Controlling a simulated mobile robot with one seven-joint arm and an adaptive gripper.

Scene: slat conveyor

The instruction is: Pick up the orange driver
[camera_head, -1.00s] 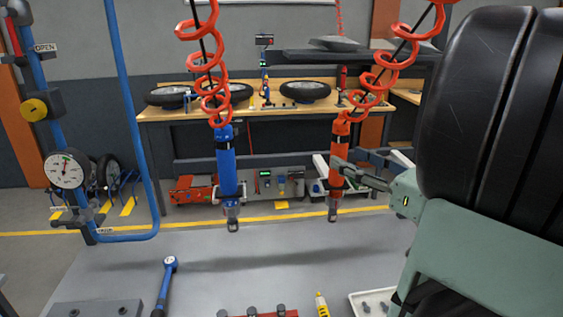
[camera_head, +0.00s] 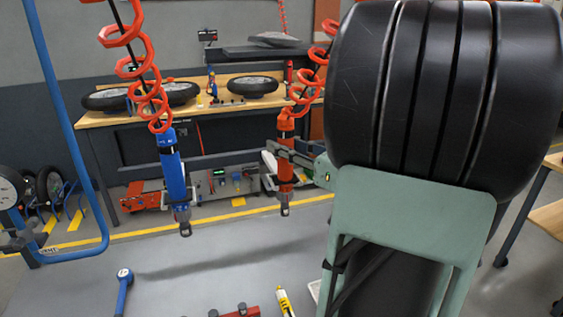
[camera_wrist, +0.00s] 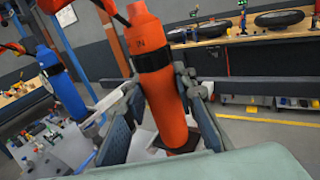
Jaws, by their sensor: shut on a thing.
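The orange driver (camera_head: 286,178) hangs upright from a red coiled hose in the head view, to the right of the blue driver (camera_head: 172,175). My gripper (camera_head: 278,160) reaches it from the right and is shut around its body. In the wrist view the orange driver (camera_wrist: 157,80) stands between the two fingers of my gripper (camera_wrist: 160,110), tilted in the picture. The fingers press on its sides below the black band. The blue driver also shows at the left of the wrist view (camera_wrist: 62,82).
A grey surface (camera_head: 200,260) lies below the drivers, with a blue wrench (camera_head: 123,290), a yellow tool (camera_head: 285,302) and a red holder (camera_head: 235,311) near the front. A wooden workbench (camera_head: 110,117) with wheels stands behind. A blue pipe frame (camera_head: 65,130) is at the left.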

